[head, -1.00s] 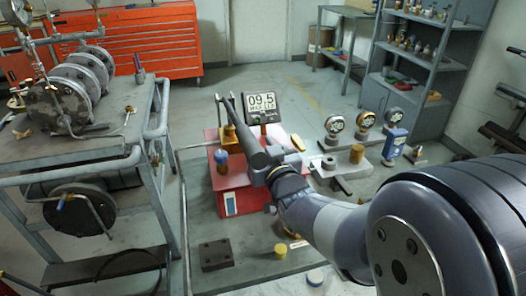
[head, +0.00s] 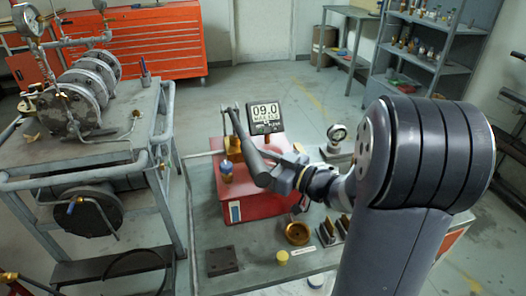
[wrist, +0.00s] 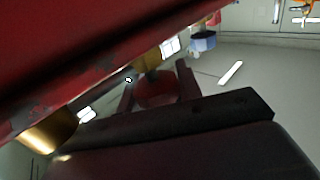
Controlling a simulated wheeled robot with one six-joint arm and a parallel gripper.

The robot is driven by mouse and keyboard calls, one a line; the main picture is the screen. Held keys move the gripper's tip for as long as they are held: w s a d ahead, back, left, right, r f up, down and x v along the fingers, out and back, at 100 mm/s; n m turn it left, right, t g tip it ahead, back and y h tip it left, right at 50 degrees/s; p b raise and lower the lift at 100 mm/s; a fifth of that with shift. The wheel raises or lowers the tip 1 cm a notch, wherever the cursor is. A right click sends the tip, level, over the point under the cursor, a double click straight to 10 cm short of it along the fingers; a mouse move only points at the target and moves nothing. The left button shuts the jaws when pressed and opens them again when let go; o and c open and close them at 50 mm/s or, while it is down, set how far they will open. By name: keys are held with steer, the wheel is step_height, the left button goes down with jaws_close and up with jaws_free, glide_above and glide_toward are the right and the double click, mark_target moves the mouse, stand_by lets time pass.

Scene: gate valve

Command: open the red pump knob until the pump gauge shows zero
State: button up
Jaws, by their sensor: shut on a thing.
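The red pump knob (wrist: 156,92) shows in the wrist view between the two dark fingers of my gripper (wrist: 157,84), which is shut on it. In the head view my gripper (head: 230,112) reaches over the red pump box (head: 260,197), beside a brass fitting (head: 234,148). The knob cannot be made out there. The pump gauge (head: 264,114) is a dark digital display on top of the box and reads 09.0.
A blue-capped part (head: 226,170) stands on the red box near my arm. A brass ring (head: 297,233), a dark block (head: 222,261) and a yellow cap (head: 282,257) lie on the bench. A cart with a flanged valve (head: 62,110) stands left.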

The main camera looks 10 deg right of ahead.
steer(key=shift+s+a+r+n+g+y+p, duration=0.15)
steer(key=shift+n+g+y+p, duration=0.5)
steer(key=shift+n+g+y, duration=0.6)
steer(key=shift+s+a+f+n+g+y+p, duration=0.1)
steer(key=shift+n+g+y+p, duration=0.7)
steer(key=shift+g, duration=0.75)
steer(key=shift+n, duration=0.25)
steer(key=o, duration=1)
steer(key=shift+c, duration=0.2)
steer(key=shift+s+d, duration=0.1)
steer(key=v, duration=1)
steer(key=shift+d, duration=0.3)
